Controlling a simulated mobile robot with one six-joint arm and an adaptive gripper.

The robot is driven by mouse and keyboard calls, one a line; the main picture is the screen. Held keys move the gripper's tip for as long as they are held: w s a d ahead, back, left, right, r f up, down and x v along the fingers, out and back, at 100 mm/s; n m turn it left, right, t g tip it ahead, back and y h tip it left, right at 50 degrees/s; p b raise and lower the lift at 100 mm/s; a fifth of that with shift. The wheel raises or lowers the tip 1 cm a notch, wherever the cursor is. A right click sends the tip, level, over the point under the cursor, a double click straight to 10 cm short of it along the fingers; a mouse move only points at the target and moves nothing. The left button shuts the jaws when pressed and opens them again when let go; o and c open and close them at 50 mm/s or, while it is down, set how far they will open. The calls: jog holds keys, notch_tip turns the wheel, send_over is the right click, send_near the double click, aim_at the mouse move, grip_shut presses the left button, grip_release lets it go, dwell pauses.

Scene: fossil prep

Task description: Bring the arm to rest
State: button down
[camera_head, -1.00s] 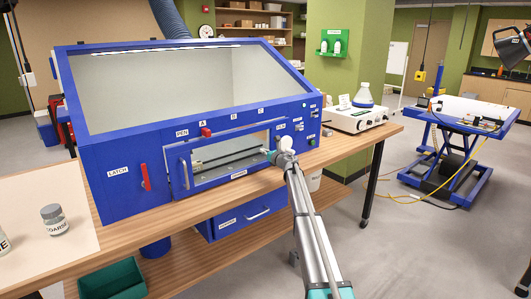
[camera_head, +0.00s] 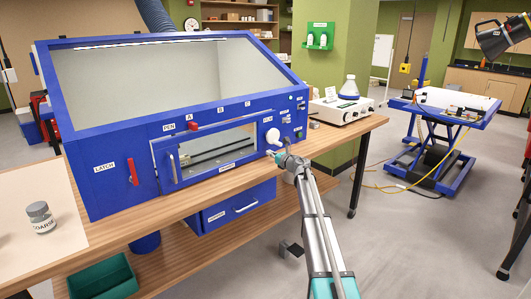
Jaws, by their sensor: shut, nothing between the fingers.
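My arm reaches up from the bottom of the head view to the right front of a blue cabinet. My gripper (camera_head: 271,154) is small in the picture, at the arm's far end just below the cabinet's white round knob (camera_head: 272,136). It appears shut and empty. Whether it touches the cabinet front cannot be told.
The blue cabinet (camera_head: 85,185) has a windowed front door with a handle (camera_head: 172,168) and a red latch (camera_head: 133,172). It stands on a wooden bench (camera_head: 345,139). A jar (camera_head: 40,217) stands at left. A blue lift table (camera_head: 440,170) is at right; a yellow cable (camera_head: 405,189) crosses the otherwise open floor.

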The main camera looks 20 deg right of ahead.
jog(key=shift+s, duration=0.15)
dwell(0.3)
jog(key=s+d+f+m+g+h+p, duration=0.1)
jog(key=s+m+h+p, duration=0.1)
jog(key=s+m+h, duration=0.9)
jog(key=s+d+m+g+h+p, duration=0.1)
jog(key=s+m+h+p, duration=0.15)
jog(key=s+m, duration=0.9)
jog(key=s+a+f+m+g+y+p, duration=0.1)
jog(key=s+a+f+m+g, duration=0.2)
jog(key=s, duration=0.7)
jog(key=s+a+f+m+g+y, duration=0.2)
jog(key=s+a+f+m+g, duration=0.2)
jog(key=s+m, duration=0.5)
jog(key=s+a+f+m+g+y+p, duration=0.1)
jog(key=s+a+f+m+g+y, duration=0.1)
jog(key=s+a+m+g, duration=0.5)
jog(key=s+a+f, duration=0.1)
jog(key=s+a, duration=0.1)
jog(key=s, duration=0.2)
jog(key=shift+f+p, duration=0.2)
jog(key=shift+p, duration=0.15)
